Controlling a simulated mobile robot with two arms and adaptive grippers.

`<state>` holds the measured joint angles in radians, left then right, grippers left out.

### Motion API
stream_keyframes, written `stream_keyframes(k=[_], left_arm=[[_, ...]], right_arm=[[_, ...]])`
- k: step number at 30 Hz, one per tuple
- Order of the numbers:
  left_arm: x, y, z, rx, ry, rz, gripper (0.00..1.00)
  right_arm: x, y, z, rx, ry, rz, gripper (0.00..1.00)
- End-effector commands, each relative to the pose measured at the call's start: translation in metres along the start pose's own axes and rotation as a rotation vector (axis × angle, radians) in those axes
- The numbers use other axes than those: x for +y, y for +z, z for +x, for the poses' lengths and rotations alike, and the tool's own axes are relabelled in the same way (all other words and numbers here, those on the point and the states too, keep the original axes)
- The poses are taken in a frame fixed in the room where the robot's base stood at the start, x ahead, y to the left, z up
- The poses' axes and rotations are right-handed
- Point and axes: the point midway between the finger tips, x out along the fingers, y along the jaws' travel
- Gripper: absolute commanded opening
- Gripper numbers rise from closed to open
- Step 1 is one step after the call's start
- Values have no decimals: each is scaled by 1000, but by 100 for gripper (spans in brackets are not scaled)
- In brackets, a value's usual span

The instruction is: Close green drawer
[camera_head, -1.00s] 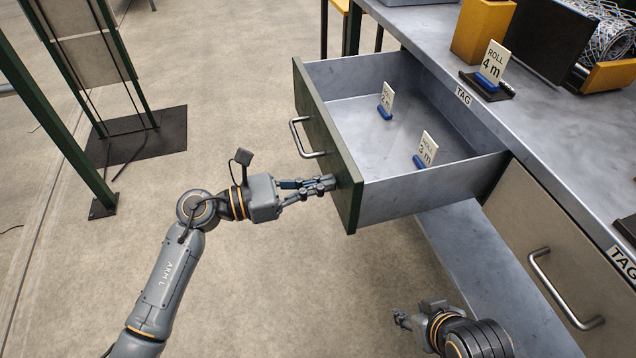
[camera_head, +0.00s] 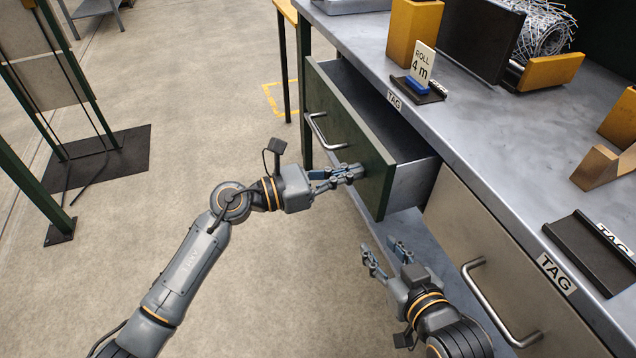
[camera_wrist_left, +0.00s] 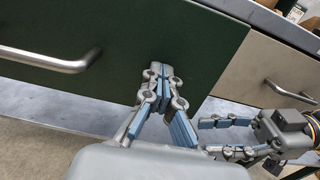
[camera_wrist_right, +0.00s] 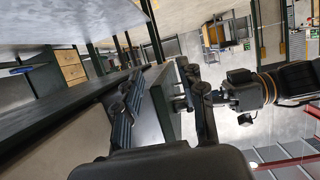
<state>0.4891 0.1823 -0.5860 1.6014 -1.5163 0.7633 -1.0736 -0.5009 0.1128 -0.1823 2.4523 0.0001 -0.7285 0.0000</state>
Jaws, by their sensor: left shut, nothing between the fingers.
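The green drawer (camera_head: 345,135) is partly open under the workbench, with a metal bar handle (camera_head: 326,132) on its green front. My left gripper (camera_head: 358,172) is shut and empty, its fingertips at the drawer front, right of the handle; contact looks likely but I cannot be sure. In the left wrist view the closed fingertips (camera_wrist_left: 160,72) point at the green front (camera_wrist_left: 160,35), with the handle (camera_wrist_left: 50,60) at the left. My right gripper (camera_head: 384,254) is open and empty, low in front of the bench, below the drawer.
A beige drawer (camera_head: 500,260) with a bar handle is shut to the right. The benchtop (camera_head: 470,140) holds a "ROLL 4 m" card (camera_head: 422,65), a yellow block (camera_head: 415,30) and a mesh roll (camera_head: 545,28). A dark-based stand (camera_head: 105,160) is at left. Floor between is clear.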

Motion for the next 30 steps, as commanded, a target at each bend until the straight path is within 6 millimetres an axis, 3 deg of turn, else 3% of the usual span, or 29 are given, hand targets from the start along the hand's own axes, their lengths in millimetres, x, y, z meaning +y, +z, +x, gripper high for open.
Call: stream_keyframes(k=[1,6,12,19,30], left_arm=[[0,0,14,-3,-2,1,0],[0,0,51,-2,-1,1,0],[0,0,79,-1,-1,0,0],[0,0,93,-1,1,-1,0],[0,2,96,-5,1,1,0]], right_arm=[[-1,-6,2,37,-2,0,40],[-4,-31,3,175,-10,1,40],[-8,-56,0,310,-18,2,40],[-10,-70,-3,383,-23,4,40],[-10,-72,-4,392,-23,4,40]])
